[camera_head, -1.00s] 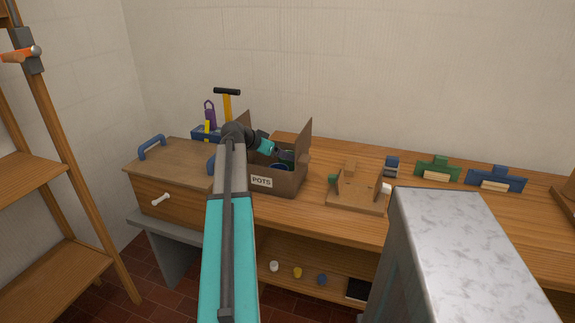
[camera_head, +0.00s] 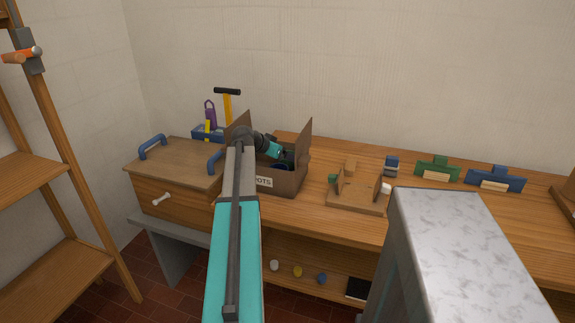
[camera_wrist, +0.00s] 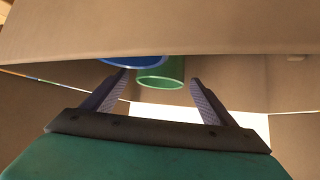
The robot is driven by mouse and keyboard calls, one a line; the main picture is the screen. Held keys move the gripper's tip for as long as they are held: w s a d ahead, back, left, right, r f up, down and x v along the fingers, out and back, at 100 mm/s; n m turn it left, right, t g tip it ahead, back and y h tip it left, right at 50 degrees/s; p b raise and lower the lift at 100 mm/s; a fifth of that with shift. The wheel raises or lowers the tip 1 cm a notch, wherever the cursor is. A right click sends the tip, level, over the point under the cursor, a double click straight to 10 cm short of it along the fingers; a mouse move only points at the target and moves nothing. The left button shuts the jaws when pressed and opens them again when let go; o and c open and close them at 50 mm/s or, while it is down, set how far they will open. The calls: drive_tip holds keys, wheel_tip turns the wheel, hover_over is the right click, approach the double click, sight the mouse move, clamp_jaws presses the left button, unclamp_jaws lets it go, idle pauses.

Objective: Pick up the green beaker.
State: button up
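The green beaker (camera_wrist: 161,74) shows in the wrist view, lying between and beyond the fingertips inside the cardboard box. Its open rim faces the camera, and its upper part is cut off by a cardboard flap. My gripper (camera_wrist: 158,84) is open, with one finger on each side of the beaker's line and a gap to it. In the head view my gripper (camera_head: 282,156) is inside the open box (camera_head: 289,184) marked POTS, and the beaker cannot be made out there. A blue round vessel (camera_wrist: 130,62) sits left of the beaker, close to the left fingertip.
The box flaps (camera_head: 304,141) stand up around my gripper. A wooden drawer unit (camera_head: 180,180) with blue handles stands left of the box. A wooden stand (camera_head: 356,198) is to the right. A grey marbled block (camera_head: 455,235) fills the front right.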

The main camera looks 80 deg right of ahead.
drive_tip(key=c, duration=1.2)
drive_tip(key=shift+r, duration=0.2)
wheel_tip(320, 180, up, 18)
drive_tip(key=shift+f+b, duration=0.15)
drive_tip(key=shift+b, duration=0.3)
